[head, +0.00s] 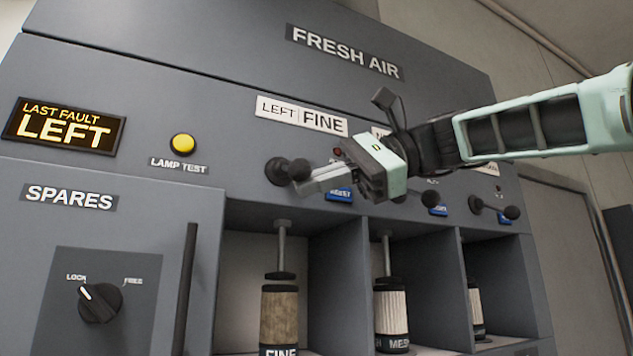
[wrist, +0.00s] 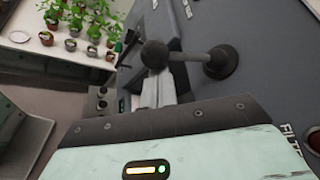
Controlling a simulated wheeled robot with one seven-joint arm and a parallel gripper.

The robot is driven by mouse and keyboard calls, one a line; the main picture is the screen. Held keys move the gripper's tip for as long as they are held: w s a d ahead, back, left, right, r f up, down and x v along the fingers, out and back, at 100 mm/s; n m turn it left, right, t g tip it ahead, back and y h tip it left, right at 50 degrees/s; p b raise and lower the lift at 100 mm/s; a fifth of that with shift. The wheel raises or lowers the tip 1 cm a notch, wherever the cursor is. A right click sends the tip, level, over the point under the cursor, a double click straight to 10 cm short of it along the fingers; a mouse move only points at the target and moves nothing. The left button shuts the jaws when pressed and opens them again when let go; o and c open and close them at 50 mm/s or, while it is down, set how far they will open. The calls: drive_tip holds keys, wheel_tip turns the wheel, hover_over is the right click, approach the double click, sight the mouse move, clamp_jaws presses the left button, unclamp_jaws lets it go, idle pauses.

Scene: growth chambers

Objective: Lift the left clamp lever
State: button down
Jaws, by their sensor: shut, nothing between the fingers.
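The left clamp lever (head: 277,171) is a black ball-ended lever on the grey panel, under the "LEFT FINE" sign (head: 301,115). The wrist view shows its ball knob, rod and round hub (wrist: 221,63). My gripper (head: 306,184) is shut, with its pale fingers just beside and below the ball end. In the wrist view the fingertips (wrist: 156,86) show under and partly behind the ball. I cannot tell whether they touch it. Below the lever, a dirty brown "FINE" filter (head: 280,318) stands upright in the left bay.
Two more bays with pale filters (head: 391,310) lie to the right, with the right lever (head: 494,207) above. My arm covers part of the middle. A yellow lamp test button (head: 182,144), a lock knob (head: 99,302) and a vertical handle (head: 185,290) are left. Potted plants (wrist: 85,25) stand behind.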

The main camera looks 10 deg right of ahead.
wheel_tip(320, 180, up, 6)
drive_tip(key=p, duration=0.6)
drive_tip(key=shift+s+r, duration=0.15)
drive_tip(key=shift+s, duration=0.3)
drive_tip(key=shift+r, duration=0.15)
